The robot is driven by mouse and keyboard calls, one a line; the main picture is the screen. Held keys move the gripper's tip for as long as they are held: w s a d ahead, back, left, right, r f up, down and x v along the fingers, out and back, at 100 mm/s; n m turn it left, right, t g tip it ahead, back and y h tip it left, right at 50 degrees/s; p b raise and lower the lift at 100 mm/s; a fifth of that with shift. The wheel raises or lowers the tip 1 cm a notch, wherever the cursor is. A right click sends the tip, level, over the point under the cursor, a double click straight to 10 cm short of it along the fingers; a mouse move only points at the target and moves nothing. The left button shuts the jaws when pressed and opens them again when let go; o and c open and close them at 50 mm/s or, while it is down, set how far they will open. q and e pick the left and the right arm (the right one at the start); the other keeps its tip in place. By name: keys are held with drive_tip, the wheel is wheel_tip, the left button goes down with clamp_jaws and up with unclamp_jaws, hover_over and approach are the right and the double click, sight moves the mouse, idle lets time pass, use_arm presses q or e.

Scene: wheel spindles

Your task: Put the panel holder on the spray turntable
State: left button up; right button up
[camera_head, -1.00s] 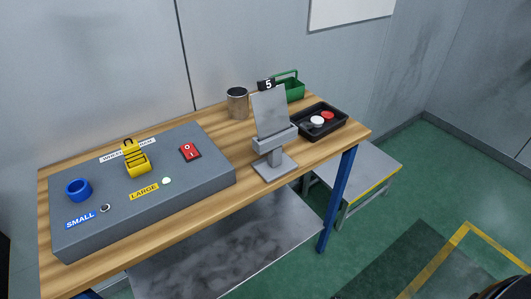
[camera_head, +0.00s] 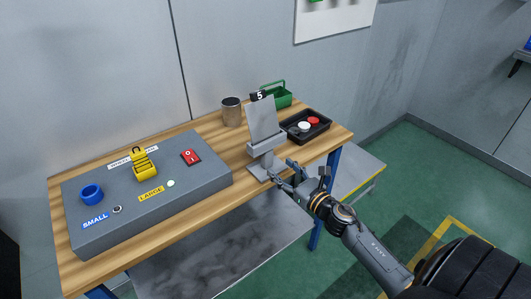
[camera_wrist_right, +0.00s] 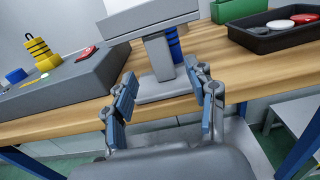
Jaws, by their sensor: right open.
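The panel holder (camera_head: 262,146) is a grey stand with a square foot, a post, a block on top and a tilted grey plate with a black tag marked 5. It stands upright near the right end of the wooden table. My right gripper (camera_head: 284,173) is open and empty at the table's front edge, close to the holder's foot. In the right wrist view, the holder's post (camera_wrist_right: 157,56) and foot stand just beyond and between the open fingers of the right gripper (camera_wrist_right: 164,100). I cannot make out a spray turntable. My left gripper is not in view.
A grey box (camera_head: 132,222) with yellow and blue spindle parts and a red switch fills the table's left. Behind the holder are a metal can (camera_head: 231,112), a green carrier (camera_head: 283,96) and a black tray (camera_head: 322,136) with red and white discs.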

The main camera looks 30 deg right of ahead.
sight(270, 157)
drive_tip(key=shift+w+a+r, duration=0.15)
drive_tip(key=shift+w, duration=1.15)
drive_tip(key=shift+w+p, duration=0.25)
drive_tip(key=shift+p, duration=0.05)
drive_tip(key=w+p, duration=0.1)
drive_tip(key=w, duration=0.3)
drive_tip(key=shift+w+a, duration=0.15)
drive_tip(key=shift+w, duration=0.25)
clamp_jaws()
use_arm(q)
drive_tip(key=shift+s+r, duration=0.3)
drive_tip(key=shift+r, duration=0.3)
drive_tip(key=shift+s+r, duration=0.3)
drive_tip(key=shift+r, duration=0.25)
use_arm(e)
drive_tip(key=shift+r, duration=0.1)
